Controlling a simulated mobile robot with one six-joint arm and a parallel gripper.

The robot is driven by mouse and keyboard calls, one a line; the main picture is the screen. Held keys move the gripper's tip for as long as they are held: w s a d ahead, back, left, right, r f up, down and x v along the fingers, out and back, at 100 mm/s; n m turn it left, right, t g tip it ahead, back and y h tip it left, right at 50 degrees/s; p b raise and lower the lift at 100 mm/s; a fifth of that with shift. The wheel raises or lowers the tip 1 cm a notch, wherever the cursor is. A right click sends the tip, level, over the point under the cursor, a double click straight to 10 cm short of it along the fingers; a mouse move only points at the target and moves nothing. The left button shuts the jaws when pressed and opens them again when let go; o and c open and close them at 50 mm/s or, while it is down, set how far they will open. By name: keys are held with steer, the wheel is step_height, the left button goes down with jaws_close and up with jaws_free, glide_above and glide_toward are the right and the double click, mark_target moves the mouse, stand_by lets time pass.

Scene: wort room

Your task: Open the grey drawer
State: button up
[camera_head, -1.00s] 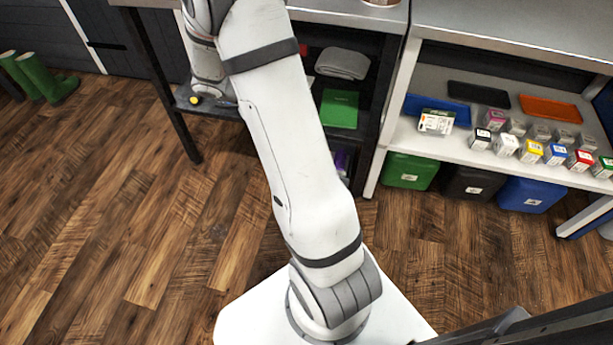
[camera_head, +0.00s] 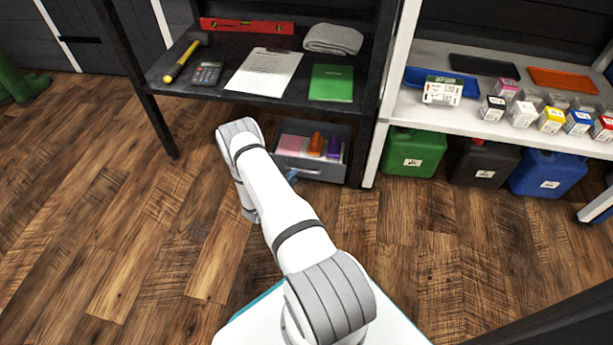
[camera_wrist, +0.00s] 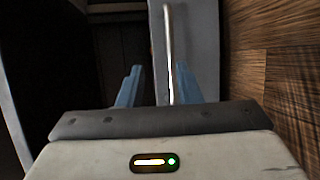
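The grey drawer (camera_head: 325,173) sits low under the black workbench in the head view. Its inside shows over the front, with pink, orange and purple things in it. I cannot tell how far it is pulled out. In the wrist view its grey front (camera_wrist: 200,45) bears a pale bar handle (camera_wrist: 168,45). My gripper (camera_wrist: 158,85) is open, with its two blue fingers apart and the bar showing between them, nearer the right finger. I cannot tell whether they touch it. In the head view only a bit of blue finger (camera_head: 292,175) shows beside my arm.
The bench top (camera_head: 225,85) holds a hammer, calculator, paper, green book (camera_head: 331,83) and grey cloth. A white shelf unit (camera_head: 395,95) stands right, with green (camera_head: 413,152), dark and blue canisters beneath. Wooden floor is clear in front and at left.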

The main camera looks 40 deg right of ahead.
mark_target(303, 171)
steer(key=b+x, duration=0.1)
steer(key=x, duration=0.3)
steer(key=f+b+x, duration=0.1)
steer(key=b+x, duration=0.1)
steer(key=x, duration=0.2)
steer(key=shift+a+f, duration=0.15)
steer(key=shift+f, duration=0.05)
steer(key=shift+c, duration=0.2)
jaws_close()
